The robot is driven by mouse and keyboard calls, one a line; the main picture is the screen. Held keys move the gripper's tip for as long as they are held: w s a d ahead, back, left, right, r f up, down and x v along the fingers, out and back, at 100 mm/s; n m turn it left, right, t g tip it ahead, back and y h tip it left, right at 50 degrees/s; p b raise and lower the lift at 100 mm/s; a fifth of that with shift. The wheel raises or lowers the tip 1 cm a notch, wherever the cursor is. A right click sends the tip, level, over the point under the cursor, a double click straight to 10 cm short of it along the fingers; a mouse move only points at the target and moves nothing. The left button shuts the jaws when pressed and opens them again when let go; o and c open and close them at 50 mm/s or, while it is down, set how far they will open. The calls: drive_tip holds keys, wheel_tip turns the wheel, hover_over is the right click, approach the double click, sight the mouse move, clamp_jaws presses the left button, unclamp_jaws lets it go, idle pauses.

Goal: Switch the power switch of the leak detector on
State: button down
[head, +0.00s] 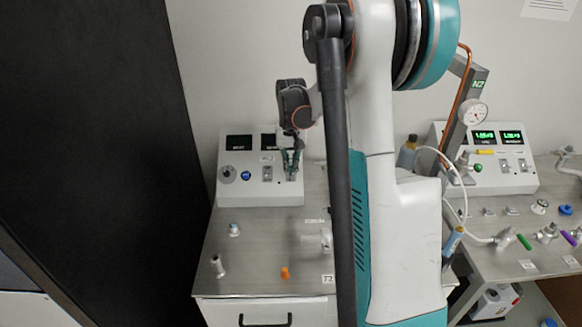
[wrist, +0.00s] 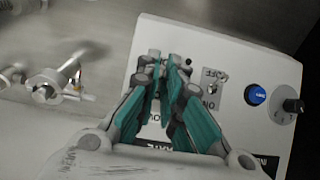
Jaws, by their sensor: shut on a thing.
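The leak detector appears to be the white sloped box (head: 260,190) on the left bench; its name cannot be read. Its panel (wrist: 225,50) has a black knob (head: 228,173), a blue button (head: 246,175) and a switch (head: 267,173) beside my gripper. In the wrist view the black knob (wrist: 293,106), the blue button (wrist: 255,95) and the switch marked ON and OFF (wrist: 212,88) show to the right of my fingers. My gripper (head: 291,164) is at the panel's right end, its teal fingers (wrist: 170,65) closed on what seems a second switch, mostly hidden by the fingers.
The grey bench (head: 250,250) carries small fittings and an orange piece (head: 285,273) in front of the box. A similar white box with lit green displays (head: 497,135) stands on the right bench. A dark panel (head: 95,150) rises at the left.

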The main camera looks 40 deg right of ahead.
drive_tip(key=shift+w+d+r+g+y, duration=0.1)
drive_tip(key=shift+w+d+g+y, duration=0.15)
drive_tip(key=shift+g+y, duration=0.3)
drive_tip(key=shift+w+d+r+g+y, duration=0.1)
drive_tip(key=shift+w+g+y, duration=0.2)
drive_tip(key=shift+g, duration=0.35)
drive_tip(key=shift+p, duration=0.3)
drive_tip(key=c, duration=1.7)
unclamp_jaws()
drive_tip(key=v, duration=1.2)
drive_tip(key=shift+d, duration=0.1)
drive_tip(key=shift+f, duration=0.1)
